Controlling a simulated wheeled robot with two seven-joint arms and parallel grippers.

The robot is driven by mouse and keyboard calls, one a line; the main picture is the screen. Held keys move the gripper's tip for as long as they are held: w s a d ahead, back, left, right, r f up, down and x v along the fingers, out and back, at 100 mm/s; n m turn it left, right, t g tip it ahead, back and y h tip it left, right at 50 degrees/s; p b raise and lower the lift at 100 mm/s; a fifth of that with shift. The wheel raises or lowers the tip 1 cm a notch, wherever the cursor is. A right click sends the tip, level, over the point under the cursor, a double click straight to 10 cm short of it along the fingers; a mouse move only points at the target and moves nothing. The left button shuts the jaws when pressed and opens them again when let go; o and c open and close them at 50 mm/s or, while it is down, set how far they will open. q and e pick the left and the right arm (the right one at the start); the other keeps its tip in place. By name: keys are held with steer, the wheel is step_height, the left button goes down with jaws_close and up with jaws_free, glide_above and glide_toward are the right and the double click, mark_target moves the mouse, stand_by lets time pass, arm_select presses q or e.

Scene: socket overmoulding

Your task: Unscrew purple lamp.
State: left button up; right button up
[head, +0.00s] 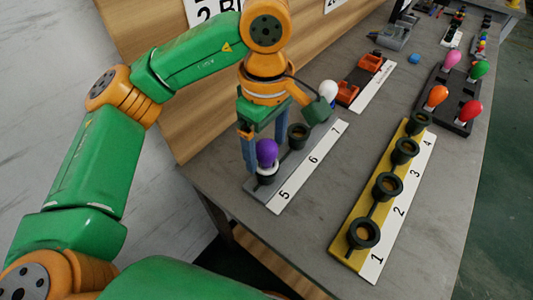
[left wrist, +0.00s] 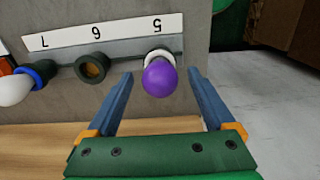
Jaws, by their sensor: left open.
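The purple lamp (head: 266,152) sits upright in the socket numbered 5, at the near end of the grey strip (head: 262,194). In the left wrist view the purple lamp (left wrist: 159,78) shows its round bulb with a white collar. My left gripper (head: 262,160) is open above the strip, its blue fingers pointing down around the lamp. In the left wrist view the gripper (left wrist: 161,75) has one finger on each side of the lamp, with gaps to both. My right gripper is not in view.
Socket 6 (head: 298,131) beside the lamp is empty. A white lamp (head: 328,90) stands at position 7. A yellow strip (head: 345,256) with several empty black sockets lies to the right. A dark rack (head: 452,95) holds pink, green, orange and red lamps. Bare grey table lies between the strips.

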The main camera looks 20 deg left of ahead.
arm_select(q)
steer(key=c, duration=1.1)
steer(key=shift+n, duration=0.4)
steer(key=shift+c, duration=0.6)
steer(key=n, duration=0.3)
steer(key=shift+n, duration=0.4)
steer(key=n, duration=0.4)
steer(key=shift+n+b, duration=0.3)
steer(key=shift+b, duration=0.1)
steer(key=shift+n, duration=0.9)
steer(key=n, duration=0.2)
steer(key=shift+r+n, duration=0.1)
steer(key=shift+n, duration=0.3)
